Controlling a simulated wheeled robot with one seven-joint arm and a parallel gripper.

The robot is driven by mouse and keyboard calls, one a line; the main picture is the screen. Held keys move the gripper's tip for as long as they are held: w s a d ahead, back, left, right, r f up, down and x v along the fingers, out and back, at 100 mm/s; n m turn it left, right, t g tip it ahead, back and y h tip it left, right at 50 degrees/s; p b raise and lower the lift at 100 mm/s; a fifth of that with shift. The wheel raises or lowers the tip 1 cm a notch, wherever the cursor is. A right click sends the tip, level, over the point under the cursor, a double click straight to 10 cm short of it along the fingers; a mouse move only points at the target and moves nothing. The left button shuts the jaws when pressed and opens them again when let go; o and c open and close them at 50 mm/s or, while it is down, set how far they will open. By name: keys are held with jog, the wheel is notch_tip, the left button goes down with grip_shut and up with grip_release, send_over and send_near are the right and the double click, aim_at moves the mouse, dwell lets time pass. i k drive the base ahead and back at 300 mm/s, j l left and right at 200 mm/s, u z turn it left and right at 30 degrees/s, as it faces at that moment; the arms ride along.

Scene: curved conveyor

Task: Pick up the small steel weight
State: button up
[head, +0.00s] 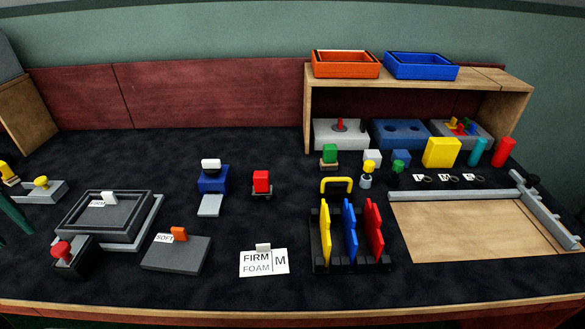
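A small light grey, metal-looking cylinder (366,182) with a yellow knob stands upright on the dark table, right of the middle. It is the thing that looks most like a small steel weight, but it is too small to be sure. A darker piece with a green knob (398,168) stands close to its right. Nothing covers the grey cylinder from above. My gripper is not in view.
A yellow-handled rack (322,266) with upright yellow, blue and red plates stands in front of the cylinder. A wooden shelf (310,110) with orange and blue trays on top is behind. A wooden board (470,225) lies right. Grey foam blocks lie left.

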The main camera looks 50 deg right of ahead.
aim_at(331, 194)
jog(key=k+l, duration=0.95)
jog(key=l, duration=0.25)
jog(key=k+l, duration=0.2)
jog(key=l, duration=0.15)
jog(key=k+l, duration=0.25)
jog(key=l, duration=0.15)
jog(key=k+l, duration=0.2)
jog(key=l, duration=0.15)
jog(key=i, duration=0.25)
jog(key=u, duration=0.05)
